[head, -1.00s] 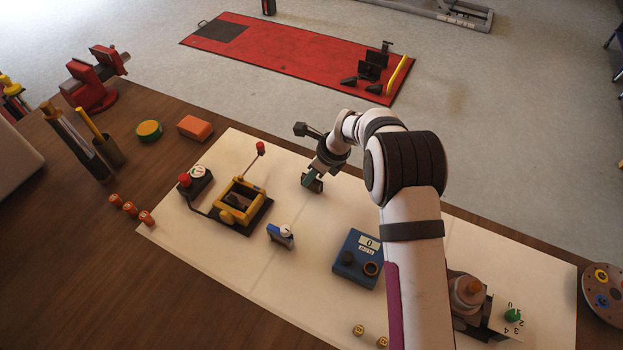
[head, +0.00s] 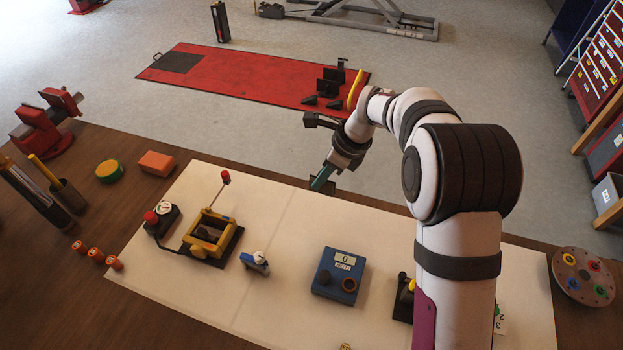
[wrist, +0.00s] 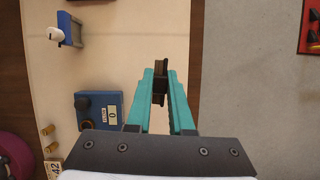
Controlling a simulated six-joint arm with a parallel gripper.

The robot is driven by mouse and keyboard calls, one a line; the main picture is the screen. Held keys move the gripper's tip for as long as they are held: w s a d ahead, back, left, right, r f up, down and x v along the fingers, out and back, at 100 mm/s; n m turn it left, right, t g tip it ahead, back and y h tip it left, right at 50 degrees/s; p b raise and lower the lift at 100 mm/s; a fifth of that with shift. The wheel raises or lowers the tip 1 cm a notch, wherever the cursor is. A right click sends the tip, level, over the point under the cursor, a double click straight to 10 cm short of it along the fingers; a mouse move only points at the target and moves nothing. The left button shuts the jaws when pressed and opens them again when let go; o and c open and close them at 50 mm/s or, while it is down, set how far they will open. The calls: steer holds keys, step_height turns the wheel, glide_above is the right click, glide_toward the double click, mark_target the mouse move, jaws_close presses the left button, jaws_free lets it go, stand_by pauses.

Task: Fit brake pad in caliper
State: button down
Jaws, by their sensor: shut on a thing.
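The yellow caliper (head: 208,234) stands on a dark base at the left of the pale mat, with a red-tipped lever beside it. My gripper (head: 321,184) is raised near the mat's far edge, right of the caliper and apart from it. In the wrist view, its teal fingers (wrist: 160,74) are shut on a dark brake pad (wrist: 160,92), which stands between the fingertips. The pad also shows as a small dark plate in the head view (head: 324,188). The caliper is not in the wrist view.
A blue box with a display (head: 338,275) and a small blue-and-white block (head: 255,261) stand on the mat (head: 290,225). A red-buttoned box (head: 160,218) is left of the caliper. Orange caps (head: 97,255) and a red vise (head: 45,125) are farther left.

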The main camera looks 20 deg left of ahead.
steer(key=s+a, duration=0.4)
steer(key=a, duration=0.7)
glide_above(211, 214)
steer(key=s+d, duration=0.2)
steer(key=f, duration=0.1)
steer(key=shift+n, duration=0.4)
steer(key=shift+w+a+f, duration=0.1)
steer(key=shift+a+f, duration=0.05)
steer(key=shift+f, duration=1)
steer(key=shift+w+a+f, duration=0.1)
steer(key=shift+f, duration=1.05)
steer(key=shift+f, duration=1.6)
steer(key=c, duration=0.7)
jaws_free()
steer(key=shift+c, duration=0.8)
steer(key=o, duration=0.3)
steer(key=shift+w+d, duration=0.1)
